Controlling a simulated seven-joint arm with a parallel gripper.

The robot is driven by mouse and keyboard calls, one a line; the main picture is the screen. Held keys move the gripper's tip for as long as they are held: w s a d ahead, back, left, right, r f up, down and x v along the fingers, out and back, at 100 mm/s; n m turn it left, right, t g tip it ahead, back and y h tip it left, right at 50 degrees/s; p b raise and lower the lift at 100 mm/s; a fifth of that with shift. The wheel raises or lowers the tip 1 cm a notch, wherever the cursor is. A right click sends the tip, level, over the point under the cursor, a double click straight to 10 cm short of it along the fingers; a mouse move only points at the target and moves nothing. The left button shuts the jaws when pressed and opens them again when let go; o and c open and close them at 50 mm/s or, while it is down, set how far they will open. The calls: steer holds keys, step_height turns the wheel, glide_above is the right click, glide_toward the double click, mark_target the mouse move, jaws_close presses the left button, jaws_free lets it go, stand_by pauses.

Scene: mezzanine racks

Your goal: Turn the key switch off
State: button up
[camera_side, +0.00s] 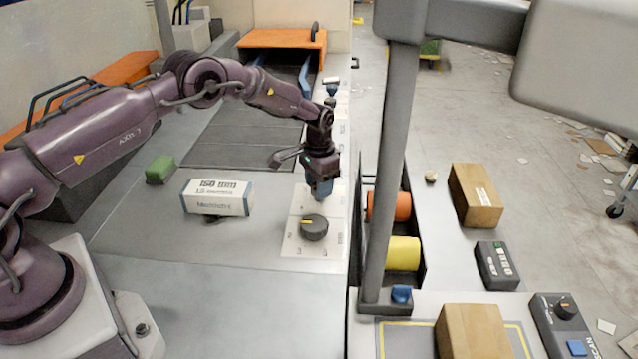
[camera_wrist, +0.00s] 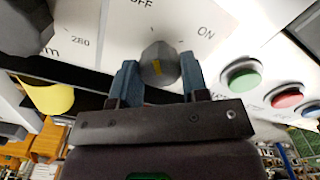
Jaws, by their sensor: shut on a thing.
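A round dark dial (camera_side: 314,229) with a yellow mark stands close in front of my gripper. Green (camera_wrist: 241,74) and red (camera_wrist: 287,96) buttons sit to the right in the wrist view. A white box (camera_side: 217,197) and a green block (camera_side: 160,169) lie left on the grey bench.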

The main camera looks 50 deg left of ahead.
steer(key=shift+n, duration=0.9)
steer(key=o, duration=0.9)
step_height(320, 180, up, 13)
